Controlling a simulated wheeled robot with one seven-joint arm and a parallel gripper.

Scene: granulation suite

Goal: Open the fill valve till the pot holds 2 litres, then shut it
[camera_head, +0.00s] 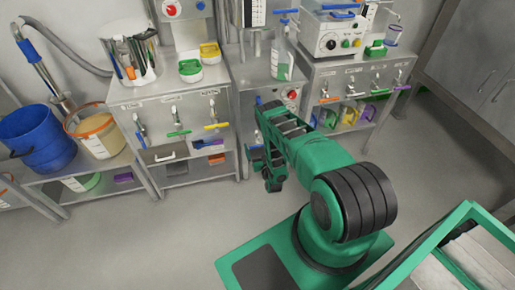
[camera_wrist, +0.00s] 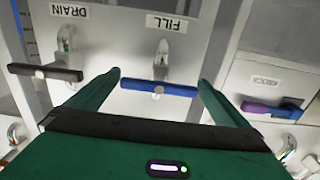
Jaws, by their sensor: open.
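In the wrist view, the fill valve's blue lever (camera_wrist: 158,88) lies crosswise under an upside-down FILL label, below a metal spout. My gripper (camera_wrist: 160,77) is open, with one green finger near each end of the lever; I cannot tell whether they touch it. The drain valve's black lever (camera_wrist: 45,73) lies crosswise to the left under its DRAIN label. In the head view, my arm hides the front of the middle steel cabinet (camera_head: 247,75), and the fill lever cannot be made out there. I cannot make out the pot or its level for certain.
A clear vessel with green marking (camera_head: 282,65) stands on the middle cabinet, near a red knob (camera_head: 292,95). Similar tapped benches stand left (camera_head: 135,97) and right (camera_head: 320,80). A purple-blue handle (camera_wrist: 272,107) is right of the fill valve. The grey floor (camera_head: 190,225) is clear.

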